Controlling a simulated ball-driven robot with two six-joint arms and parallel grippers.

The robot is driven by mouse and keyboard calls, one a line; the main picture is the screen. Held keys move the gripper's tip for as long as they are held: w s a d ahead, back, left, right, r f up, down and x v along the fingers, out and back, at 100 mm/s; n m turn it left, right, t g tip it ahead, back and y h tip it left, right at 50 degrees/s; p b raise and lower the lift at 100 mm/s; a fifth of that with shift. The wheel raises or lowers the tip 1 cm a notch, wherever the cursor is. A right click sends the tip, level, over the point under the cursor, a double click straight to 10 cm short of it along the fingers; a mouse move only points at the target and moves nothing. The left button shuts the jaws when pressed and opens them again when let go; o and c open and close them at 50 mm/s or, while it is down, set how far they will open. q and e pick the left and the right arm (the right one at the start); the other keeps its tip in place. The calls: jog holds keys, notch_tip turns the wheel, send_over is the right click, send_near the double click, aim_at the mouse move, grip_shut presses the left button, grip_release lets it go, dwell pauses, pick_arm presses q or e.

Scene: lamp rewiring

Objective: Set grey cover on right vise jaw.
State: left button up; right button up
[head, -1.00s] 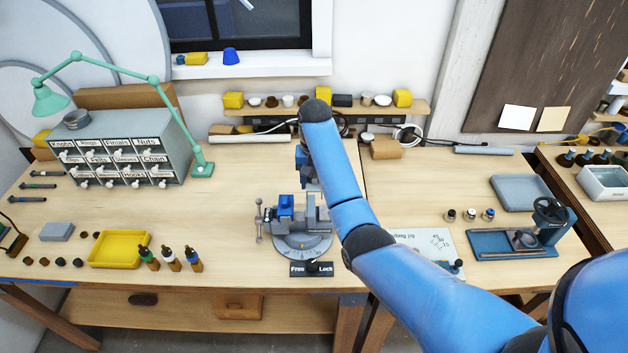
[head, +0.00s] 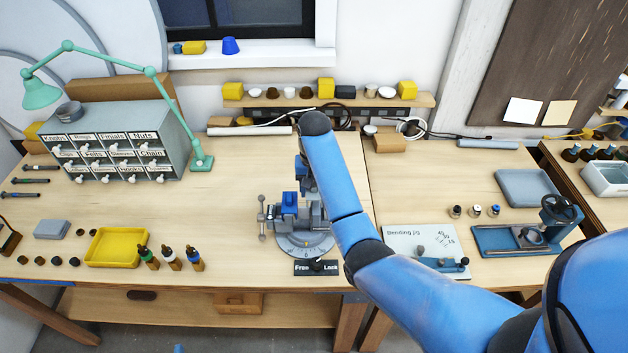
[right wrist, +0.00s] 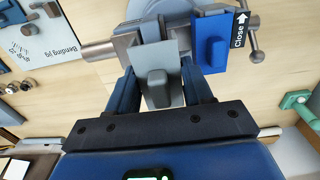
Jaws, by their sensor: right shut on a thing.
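The grey cover (right wrist: 158,86) is a plate with a raised block, held between the two dark fingers of my right gripper (right wrist: 161,90) in the right wrist view. It is up against the vise at the right jaw; I cannot tell whether it is fully seated. The vise (head: 304,243) stands on a round base near the bench's front edge. A blue cover (right wrist: 212,48) sits on the other jaw and also shows in the head view (head: 289,204). In the head view my arm hides much of my right gripper (head: 308,188). My left gripper is out of view.
The Free/Lock plate (head: 316,268) lies in front of the vise. The bending jig (head: 412,240) is to its right. A yellow tray (head: 118,263) and several small bottles (head: 170,258) are to its left. Bench between drawer cabinet and vise is clear.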

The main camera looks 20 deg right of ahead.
aim_at(315, 203)
jog(key=shift+s+f, duration=0.1)
jog(key=shift+f, duration=0.4)
jog(key=shift+d+f, duration=0.25)
jog(key=shift+f, duration=0.75)
jog(key=shift+a+f+b, duration=0.2)
jog(key=shift+f+b, duration=0.25)
jog(key=shift+f, duration=0.05)
jog(key=shift+d+f, duration=0.15)
jog(key=shift+f, duration=0.35)
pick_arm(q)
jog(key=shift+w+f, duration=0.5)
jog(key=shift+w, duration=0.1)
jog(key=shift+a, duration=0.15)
pick_arm(e)
jog(key=shift+f, duration=0.3)
jog(key=o, duration=1.2)
jog(key=shift+c, duration=0.2)
